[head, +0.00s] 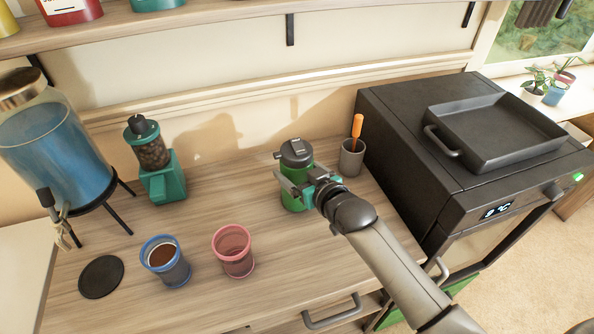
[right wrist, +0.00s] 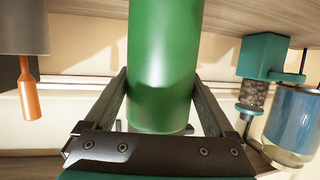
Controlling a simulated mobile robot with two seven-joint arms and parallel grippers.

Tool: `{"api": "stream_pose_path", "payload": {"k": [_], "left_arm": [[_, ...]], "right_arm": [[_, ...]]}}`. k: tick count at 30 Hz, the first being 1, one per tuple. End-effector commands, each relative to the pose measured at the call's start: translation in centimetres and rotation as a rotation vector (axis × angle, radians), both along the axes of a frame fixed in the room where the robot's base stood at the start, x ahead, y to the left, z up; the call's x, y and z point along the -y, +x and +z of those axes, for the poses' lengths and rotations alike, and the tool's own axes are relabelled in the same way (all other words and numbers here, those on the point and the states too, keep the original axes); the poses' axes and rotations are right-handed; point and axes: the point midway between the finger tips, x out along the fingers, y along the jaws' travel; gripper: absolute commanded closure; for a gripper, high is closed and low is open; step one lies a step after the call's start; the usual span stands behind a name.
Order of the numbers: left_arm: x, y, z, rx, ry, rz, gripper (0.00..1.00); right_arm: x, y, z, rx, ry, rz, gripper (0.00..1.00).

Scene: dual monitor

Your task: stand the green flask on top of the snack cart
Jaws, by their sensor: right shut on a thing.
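The green flask (head: 294,204) has a dark grey lid and is upright above the right part of the wooden counter. My right gripper (head: 299,188) is shut on its body, coming from the front right. In the right wrist view the flask's green side (right wrist: 162,60) fills the space between the two fingers of my right gripper (right wrist: 160,88). Its base is cut off there, so I cannot tell whether it touches the counter. My left gripper is not in view. I cannot tell for sure which piece of furniture is the snack cart.
A grey cup (head: 352,160) with an orange-handled tool stands right behind the flask. A black oven (head: 400,130) carrying a dark tray (head: 530,143) is on the right. A pink cup (head: 233,250), blue cup (head: 172,268), teal grinder (head: 165,180) and blue-filled dispenser (head: 65,155) stand left.

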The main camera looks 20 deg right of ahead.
Motion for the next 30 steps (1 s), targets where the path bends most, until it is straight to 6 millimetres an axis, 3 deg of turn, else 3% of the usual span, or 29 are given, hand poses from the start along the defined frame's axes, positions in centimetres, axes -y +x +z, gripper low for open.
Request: {"api": "stream_pose_path", "payload": {"k": [7,8,10,21,30], "left_arm": [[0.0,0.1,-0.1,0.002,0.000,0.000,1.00],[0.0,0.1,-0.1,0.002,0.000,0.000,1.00],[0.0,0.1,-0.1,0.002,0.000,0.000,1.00],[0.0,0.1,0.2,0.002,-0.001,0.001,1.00],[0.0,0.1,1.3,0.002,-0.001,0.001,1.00]], "right_arm": [[0.0,0.1,-0.1,0.006,0.001,0.000,1.00],[0.0,0.0,-0.4,0.000,0.000,0.000,0.10],[0.0,0.0,-0.4,0.000,0.000,0.000,0.02],[0.0,-0.1,0.2,0.000,0.000,0.000,0.00],[1.0,-4.2,1.5,-0.003,0.000,0.000,0.00]]}}
